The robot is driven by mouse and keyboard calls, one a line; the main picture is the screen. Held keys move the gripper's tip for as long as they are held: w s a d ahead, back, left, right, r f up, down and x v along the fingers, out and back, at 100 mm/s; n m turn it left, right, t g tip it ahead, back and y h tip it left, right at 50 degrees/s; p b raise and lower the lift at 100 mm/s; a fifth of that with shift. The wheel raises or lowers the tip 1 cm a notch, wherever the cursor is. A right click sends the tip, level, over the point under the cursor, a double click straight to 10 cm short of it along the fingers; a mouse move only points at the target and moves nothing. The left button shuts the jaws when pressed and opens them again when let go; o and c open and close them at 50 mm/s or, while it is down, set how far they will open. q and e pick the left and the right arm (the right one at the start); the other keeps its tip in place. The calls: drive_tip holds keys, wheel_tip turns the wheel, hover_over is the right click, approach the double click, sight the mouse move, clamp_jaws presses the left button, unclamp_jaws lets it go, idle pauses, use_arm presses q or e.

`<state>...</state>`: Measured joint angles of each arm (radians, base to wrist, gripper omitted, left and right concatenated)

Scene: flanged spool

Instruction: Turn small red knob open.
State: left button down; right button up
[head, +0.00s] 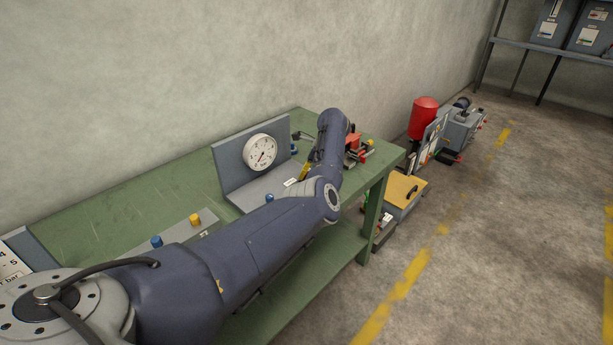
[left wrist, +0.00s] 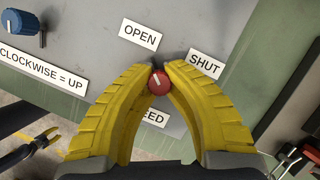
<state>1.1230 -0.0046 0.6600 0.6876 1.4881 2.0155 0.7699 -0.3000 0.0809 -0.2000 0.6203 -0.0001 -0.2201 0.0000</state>
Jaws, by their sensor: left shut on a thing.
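The small red knob (left wrist: 159,83) sits on a grey panel in the left wrist view, with a white pointer line on its face. An OPEN label (left wrist: 140,34) is up and left of it and a SHUT label (left wrist: 206,65) is up and right. The pointer line leans up and left, roughly towards the OPEN label. My left gripper (left wrist: 160,72) is shut on the red knob, its yellow ribbed fingers on both sides. In the head view the left gripper (head: 306,170) is partly hidden behind my arm, and the knob cannot be made out. My right gripper is not in view.
A blue knob (left wrist: 22,22) with a CLOCKWISE = UP label (left wrist: 42,70) is on the same panel. A label below the knob is partly covered by a finger. In the head view a gauge (head: 260,151) stands on the green bench (head: 110,205).

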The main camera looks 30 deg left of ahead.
use_arm(q)
drive_tip(key=shift+n+g, duration=0.4)
drive_tip(key=shift+n, duration=1)
drive_tip(key=c, duration=1.2)
unclamp_jaws()
drive_tip(key=shift+c, duration=0.2)
drive_tip(key=shift+r, duration=0.1)
drive_tip(key=v, duration=1.2)
drive_tip(key=shift+w+a, duration=0.2)
drive_tip(key=shift+a, duration=0.05)
